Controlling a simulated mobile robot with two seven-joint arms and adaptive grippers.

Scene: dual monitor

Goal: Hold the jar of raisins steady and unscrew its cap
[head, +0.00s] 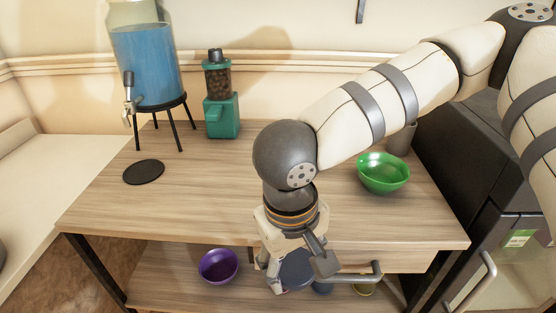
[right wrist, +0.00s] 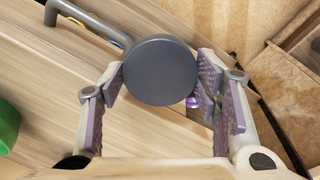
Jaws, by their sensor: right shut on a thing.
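The jar of raisins shows mainly as its round dark blue cap (head: 297,268), seen from above in front of the table. In the right wrist view the cap (right wrist: 160,70) sits between the two fingers, and it hides nearly all of the jar body and its contents. My right gripper (head: 292,272) points down over the jar and is shut on it, one finger on each side. Whether the pads press on the cap rim or the body below cannot be told. My left gripper is in neither view.
A green bowl (head: 384,173), a green grinder (head: 222,115), a black disc (head: 144,172) and a blue drink dispenser (head: 147,65) stand on the wooden table (head: 200,205). A purple bowl (head: 218,266) is on the lower shelf. A drawer handle (head: 345,278) juts out beside the gripper.

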